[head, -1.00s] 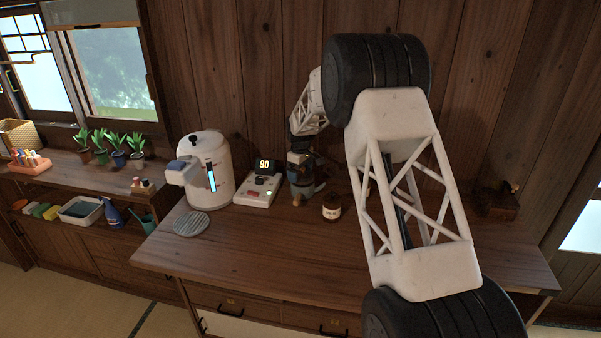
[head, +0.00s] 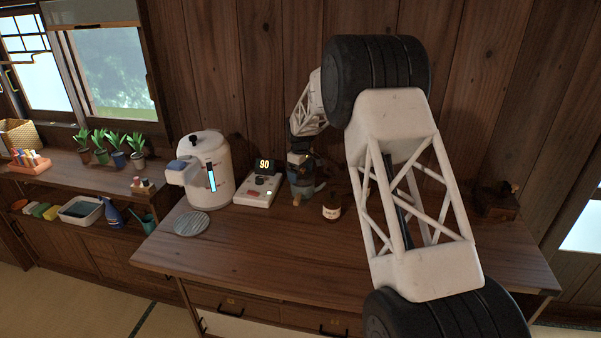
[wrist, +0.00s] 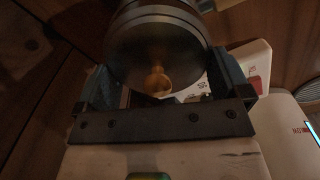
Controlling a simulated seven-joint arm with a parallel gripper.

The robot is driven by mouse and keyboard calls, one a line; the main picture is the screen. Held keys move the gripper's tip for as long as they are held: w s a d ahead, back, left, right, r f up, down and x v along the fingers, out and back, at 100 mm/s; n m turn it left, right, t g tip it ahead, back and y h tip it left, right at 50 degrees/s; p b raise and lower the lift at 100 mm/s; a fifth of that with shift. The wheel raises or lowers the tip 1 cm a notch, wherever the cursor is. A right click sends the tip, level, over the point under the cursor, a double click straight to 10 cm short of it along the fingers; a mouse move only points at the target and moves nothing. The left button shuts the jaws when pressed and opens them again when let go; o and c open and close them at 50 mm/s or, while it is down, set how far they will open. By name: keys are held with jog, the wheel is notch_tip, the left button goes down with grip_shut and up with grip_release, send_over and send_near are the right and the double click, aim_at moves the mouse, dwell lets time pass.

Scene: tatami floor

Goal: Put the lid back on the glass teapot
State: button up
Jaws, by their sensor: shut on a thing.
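The glass teapot (head: 319,186) stands on the wooden worktop near the back wall. It is small and partly hidden behind my gripper (head: 300,174) in the head view. My gripper is directly at the teapot, pointing down, and is shut on the lid. In the wrist view an amber, knob-like part of the lid (wrist: 158,82) shows between the two fingers. A large dark round shape fills the upper middle there, and its edges hide what lies below. I cannot tell whether the lid touches the teapot's rim.
A small brown jar (head: 331,206) stands close to the right. A white device reading 90 (head: 257,190) and a white water boiler (head: 210,170) stand to the left, with a round grey mat (head: 191,223) in front. The front worktop is clear. A dark wooden object (head: 497,204) sits far right.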

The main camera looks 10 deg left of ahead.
dwell(0.9)
jog(key=o, duration=0.5)
jog(key=shift+r, duration=0.15)
jog(key=shift+r, duration=3.3)
grip_shut()
